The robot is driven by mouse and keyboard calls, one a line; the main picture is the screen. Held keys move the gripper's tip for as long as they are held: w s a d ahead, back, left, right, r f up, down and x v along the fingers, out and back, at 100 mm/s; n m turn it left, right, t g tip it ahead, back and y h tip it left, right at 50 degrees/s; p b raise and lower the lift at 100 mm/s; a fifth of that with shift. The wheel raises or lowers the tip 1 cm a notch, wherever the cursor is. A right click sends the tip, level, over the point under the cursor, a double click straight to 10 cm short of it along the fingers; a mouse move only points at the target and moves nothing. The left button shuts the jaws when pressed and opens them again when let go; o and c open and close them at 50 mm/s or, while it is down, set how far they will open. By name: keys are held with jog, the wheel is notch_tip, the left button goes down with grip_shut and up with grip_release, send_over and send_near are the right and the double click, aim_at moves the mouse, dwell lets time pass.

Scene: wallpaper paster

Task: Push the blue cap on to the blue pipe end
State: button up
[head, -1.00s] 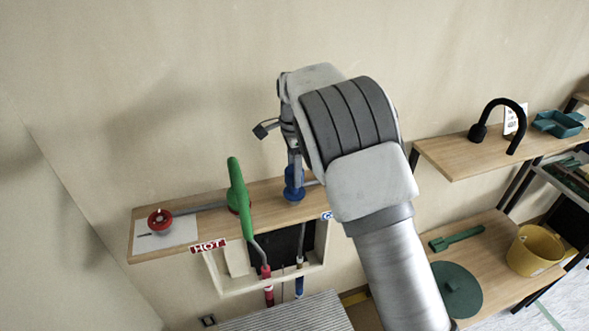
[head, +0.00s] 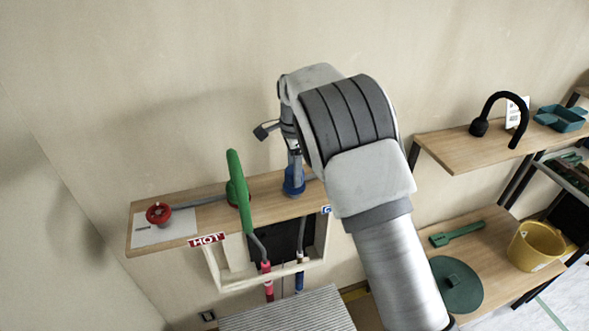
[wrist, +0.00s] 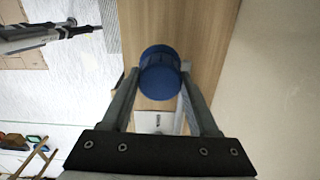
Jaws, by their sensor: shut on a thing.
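The blue cap (head: 293,184) is at the right part of the wall shelf, below my gripper (head: 294,163). In the wrist view, the round blue cap (wrist: 160,82) sits between the two fingers of my gripper (wrist: 160,76), which is shut on it. A pipe with a blue section (head: 299,282) runs down at the opening under the shelf. I cannot tell whether the cap touches the shelf or a pipe end, as my arm and fingers hide part of that spot.
A red pipe (head: 267,282) runs below. A side shelf (head: 455,160) is at right, with a yellow bucket (head: 535,246) lower down.

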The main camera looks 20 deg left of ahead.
jog(key=shift+f+b, duration=0.3)
jog(key=shift+f, duration=0.35)
jog(key=o, duration=1.4)
jog(key=shift+r, duration=0.15)
notch_tip(320, 180, up, 17)
